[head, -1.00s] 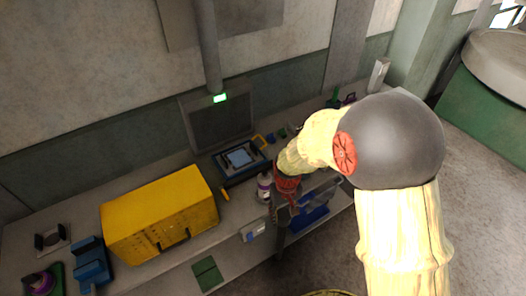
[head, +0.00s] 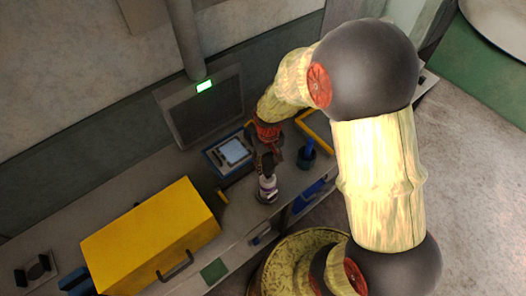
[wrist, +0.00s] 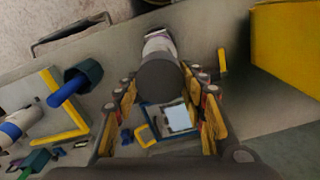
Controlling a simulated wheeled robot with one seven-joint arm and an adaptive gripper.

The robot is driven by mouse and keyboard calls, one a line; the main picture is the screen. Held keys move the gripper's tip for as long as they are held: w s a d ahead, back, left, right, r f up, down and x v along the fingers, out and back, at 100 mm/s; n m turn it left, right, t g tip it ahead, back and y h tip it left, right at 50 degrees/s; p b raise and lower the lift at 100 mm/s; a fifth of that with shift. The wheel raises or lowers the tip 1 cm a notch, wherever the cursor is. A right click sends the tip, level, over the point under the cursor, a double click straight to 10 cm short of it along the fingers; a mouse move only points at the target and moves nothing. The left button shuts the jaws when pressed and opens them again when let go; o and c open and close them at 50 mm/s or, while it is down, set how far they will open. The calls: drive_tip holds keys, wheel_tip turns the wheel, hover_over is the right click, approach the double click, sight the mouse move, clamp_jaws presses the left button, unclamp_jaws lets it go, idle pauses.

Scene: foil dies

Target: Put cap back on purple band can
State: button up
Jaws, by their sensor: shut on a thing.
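The white can with a purple band (head: 268,188) stands on the bench below my gripper (head: 266,160) in the head view. In the wrist view the can (wrist: 158,44) shows beyond a dark round cap (wrist: 160,80). My gripper (wrist: 166,100) is shut on this cap, with a finger on each side of it. The cap lines up with the can's top and hides it. I cannot tell whether the cap touches the can or hangs just above it.
A yellow box (head: 150,240) stands left of the can. A blue device with a screen (head: 230,153) lies behind it. A dark cup with a blue item (head: 307,153) stands to the right, near a yellow frame (wrist: 62,120). A can with a blue band (wrist: 16,127) shows at the wrist view's left.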

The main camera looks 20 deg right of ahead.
drive_tip(key=shift+w+f, duration=0.15)
drive_tip(key=shift+f, duration=0.05)
drive_tip(key=shift+f+b, duration=2.15)
drive_tip(key=shift+f, duration=0.85)
drive_tip(key=shift+f, duration=0.15)
drive_tip(key=o, duration=0.9)
drive_tip(key=shift+o, duration=0.2)
drive_tip(key=o, duration=0.4)
drive_tip(key=shift+o, duration=0.3)
